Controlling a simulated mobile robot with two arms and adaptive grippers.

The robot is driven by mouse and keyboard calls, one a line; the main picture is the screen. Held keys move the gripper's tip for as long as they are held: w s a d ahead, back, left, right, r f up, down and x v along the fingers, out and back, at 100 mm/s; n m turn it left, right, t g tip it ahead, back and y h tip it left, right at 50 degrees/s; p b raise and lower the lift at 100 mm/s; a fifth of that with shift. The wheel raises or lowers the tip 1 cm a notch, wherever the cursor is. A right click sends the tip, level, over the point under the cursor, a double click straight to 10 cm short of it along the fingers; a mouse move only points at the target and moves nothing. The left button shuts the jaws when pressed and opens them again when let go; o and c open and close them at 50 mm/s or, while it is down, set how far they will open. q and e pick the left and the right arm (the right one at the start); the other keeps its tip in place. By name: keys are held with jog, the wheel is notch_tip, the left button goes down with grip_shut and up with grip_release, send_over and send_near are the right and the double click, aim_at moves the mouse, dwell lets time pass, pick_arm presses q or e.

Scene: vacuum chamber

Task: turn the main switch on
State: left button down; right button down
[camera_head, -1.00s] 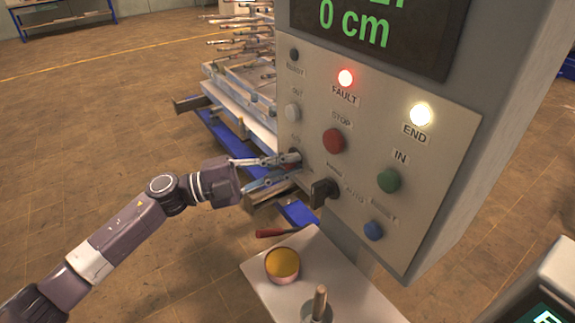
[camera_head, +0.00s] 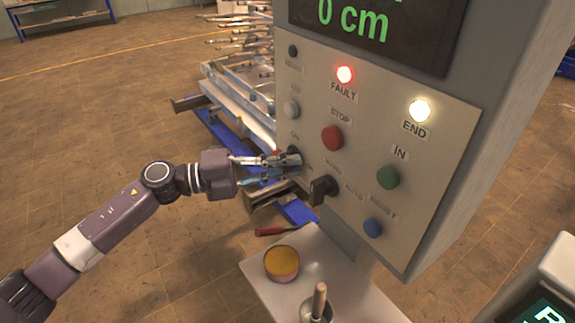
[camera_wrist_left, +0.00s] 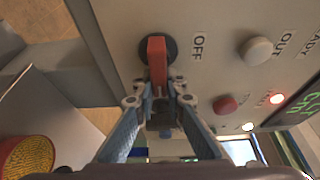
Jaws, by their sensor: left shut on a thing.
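The main switch (camera_wrist_left: 156,48) is a red lever handle on a round black base at the left edge of the control panel. An OFF label (camera_wrist_left: 198,46) sits beside it in the left wrist view. In the head view its dark base (camera_head: 293,151) is partly hidden by my left gripper (camera_head: 287,166). The left gripper is shut on the red handle, as the left wrist view shows its fingertips (camera_wrist_left: 159,91) around the handle's near end. My right gripper is not in view.
The grey panel also carries a red STOP button (camera_head: 332,137), a green IN button (camera_head: 388,177), a black selector (camera_head: 322,189) and a blue button (camera_head: 373,227). FAULT (camera_head: 345,74) and END (camera_head: 420,110) lamps glow. A small shelf (camera_head: 345,285) below holds a yellow-topped round tin (camera_head: 281,262).

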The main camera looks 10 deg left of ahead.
pick_arm(q)
jog(key=shift+f, duration=0.1)
jog(key=c, duration=2)
grip_release()
jog(key=shift+o, duration=0.2)
jog(key=v, duration=1.2)
